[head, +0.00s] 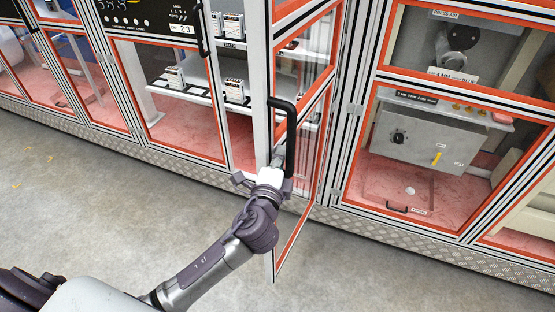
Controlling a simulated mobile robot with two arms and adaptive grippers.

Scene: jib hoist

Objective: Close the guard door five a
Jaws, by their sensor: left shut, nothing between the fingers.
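A guard door (316,140) with an orange-edged clear panel and pale metal frame stands open, swung out from the enclosure and seen nearly edge-on. Its hinged side is at the right, against the post. A black bar handle (291,140) is on its free edge. My left gripper (278,158) is shut and empty at the lower end of the handle, close to the door's free edge. I cannot tell whether it touches the door. I cannot read a number on this door. My right gripper is out of view.
Behind the opening, shelves (190,95) hold several small white units. A closed panel (440,160) with a grey box behind it is to the right. A control panel (150,15) is at upper left. The grey floor (110,210) in front is clear.

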